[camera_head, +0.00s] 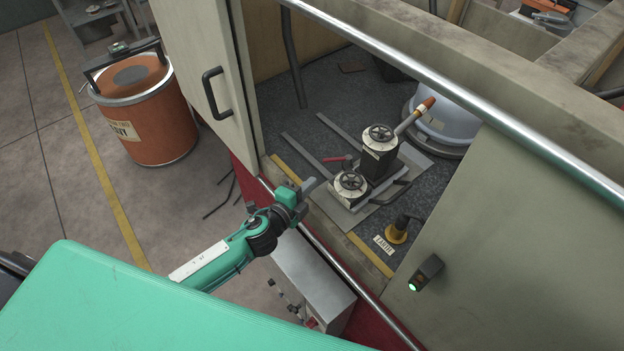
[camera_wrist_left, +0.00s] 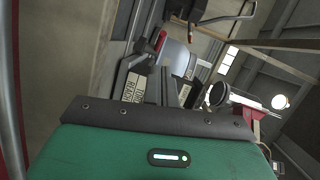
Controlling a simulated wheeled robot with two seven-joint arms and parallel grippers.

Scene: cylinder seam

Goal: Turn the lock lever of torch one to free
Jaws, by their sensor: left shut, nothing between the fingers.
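The torch unit (camera_head: 378,160) stands on a flat plate inside the open cabinet in the head view. It has a dark block with a handwheel on top, a lower handwheel (camera_head: 349,183) in front, and a torch with an orange tip (camera_head: 424,105) slanting up to the right. A red-handled lever (camera_head: 338,160) lies beside the lower handwheel, pointing left. Which torch is number one I cannot read. My left gripper (camera_head: 311,186) is shut and empty, left of the lower handwheel and apart from the lever. A red-ended part (camera_wrist_left: 160,40) shows in the left wrist view. My right gripper is not in view.
A silver rail (camera_head: 480,105) crosses above the opening, and sliding doors flank it. A yellow-based connector (camera_head: 397,233) stands by a label at front right. An orange drum (camera_head: 145,115) stands on the floor at left.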

